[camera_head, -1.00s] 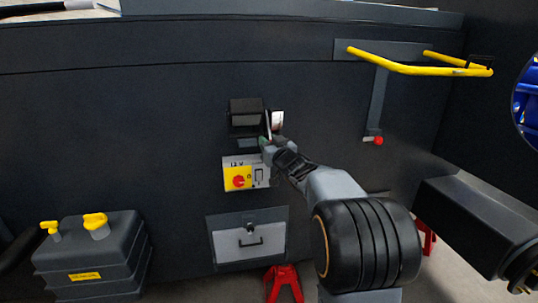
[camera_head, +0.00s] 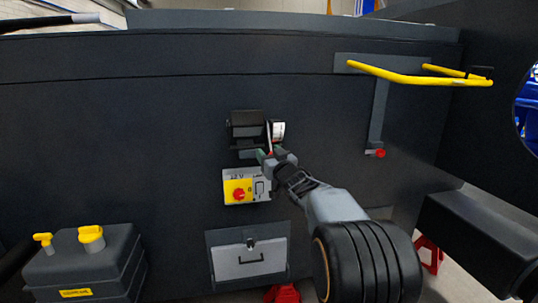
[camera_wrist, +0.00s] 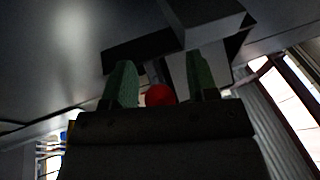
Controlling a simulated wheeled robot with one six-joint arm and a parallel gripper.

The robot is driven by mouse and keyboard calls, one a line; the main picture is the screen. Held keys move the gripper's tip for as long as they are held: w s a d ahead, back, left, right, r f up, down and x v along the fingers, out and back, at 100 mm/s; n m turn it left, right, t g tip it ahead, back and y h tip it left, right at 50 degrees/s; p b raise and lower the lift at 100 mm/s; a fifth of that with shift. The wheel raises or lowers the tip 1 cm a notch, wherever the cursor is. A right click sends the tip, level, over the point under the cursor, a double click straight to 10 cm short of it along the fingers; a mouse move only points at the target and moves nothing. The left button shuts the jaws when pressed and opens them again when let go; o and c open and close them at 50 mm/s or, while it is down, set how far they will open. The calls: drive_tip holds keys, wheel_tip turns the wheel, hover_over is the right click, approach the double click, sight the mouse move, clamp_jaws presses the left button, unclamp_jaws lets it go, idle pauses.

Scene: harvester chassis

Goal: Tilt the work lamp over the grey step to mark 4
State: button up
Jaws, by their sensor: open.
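The work lamp (camera_head: 246,118) is a dark box-shaped head on the dark chassis wall, with a pale plate (camera_head: 279,130) at its right side. Its marks are too small to read. My gripper (camera_head: 268,155) is just below the lamp's right side. In the wrist view the green fingers of my gripper (camera_wrist: 160,72) stand apart, with a red knob (camera_wrist: 159,95) between them. I see gaps beside the knob, but cannot tell whether either finger touches it. The lamp's dark body shows beyond the fingers. I cannot tell which part is the grey step.
A switch panel (camera_head: 259,188) with a red knob on yellow is close below my gripper. Below it is a grey hatch (camera_head: 228,263) with a handle. A yellow rail (camera_head: 410,75) and a red-ended lever (camera_head: 379,154) are at right. A dark tank (camera_head: 115,261) stands lower left.

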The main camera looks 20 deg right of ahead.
drive_tip(key=b+v, duration=0.2)
drive_tip(key=v, duration=1.2)
